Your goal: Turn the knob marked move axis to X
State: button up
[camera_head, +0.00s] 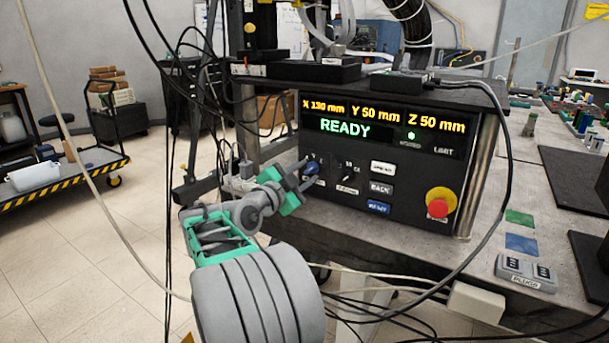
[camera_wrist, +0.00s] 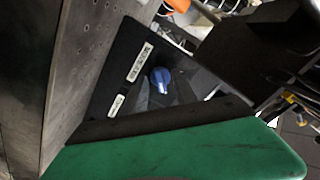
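The control panel (camera_head: 400,170) shows a display reading "READY" with X 130 mm, Y 50 mm, Z 50 mm. A dark knob (camera_head: 311,167) is at its left, partly behind my gripper (camera_head: 304,175). A second dark knob (camera_head: 347,176) is to its right. The knob labels are too small to read. My gripper's two fingers are apart, close in front of the left knob. In the wrist view a blue knob (camera_wrist: 160,80) shows beyond the green gripper body (camera_wrist: 180,150), with grey finger parts near it. I cannot tell whether the fingers touch it.
White and blue buttons (camera_head: 381,188) and a red-and-yellow emergency stop (camera_head: 440,203) are right of the knobs. A black cable (camera_head: 500,190) hangs over the panel's right side. Cables hang at the left. A cart (camera_head: 70,175) stands on the floor, far left.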

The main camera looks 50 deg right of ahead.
jog(key=shift+c, duration=0.4)
grip_shut()
